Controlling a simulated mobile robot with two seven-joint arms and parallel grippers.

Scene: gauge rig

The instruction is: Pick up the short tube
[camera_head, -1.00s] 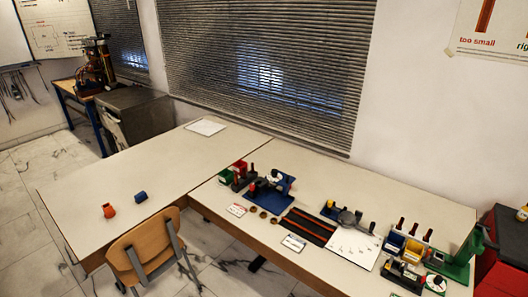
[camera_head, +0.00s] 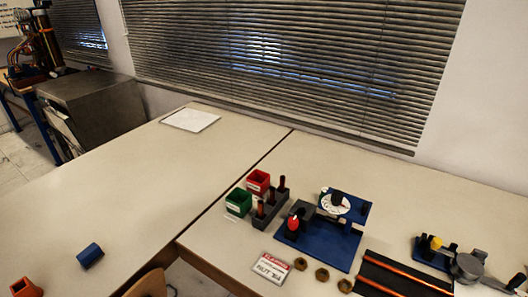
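A dark rack (camera_head: 272,207) on the right-hand table holds several upright brown tubes (camera_head: 282,183). They differ in how far they stick up, and I cannot tell for sure which is the short tube. Long copper-coloured rods (camera_head: 405,272) lie on a black mat (camera_head: 372,270) at the lower right. Neither of my grippers is in view.
A green bin (camera_head: 238,202) and a red bin (camera_head: 258,182) stand left of the rack. A blue gauge stand (camera_head: 318,243) is on its right. A white card (camera_head: 272,267) and several brass rings (camera_head: 322,274) lie in front.

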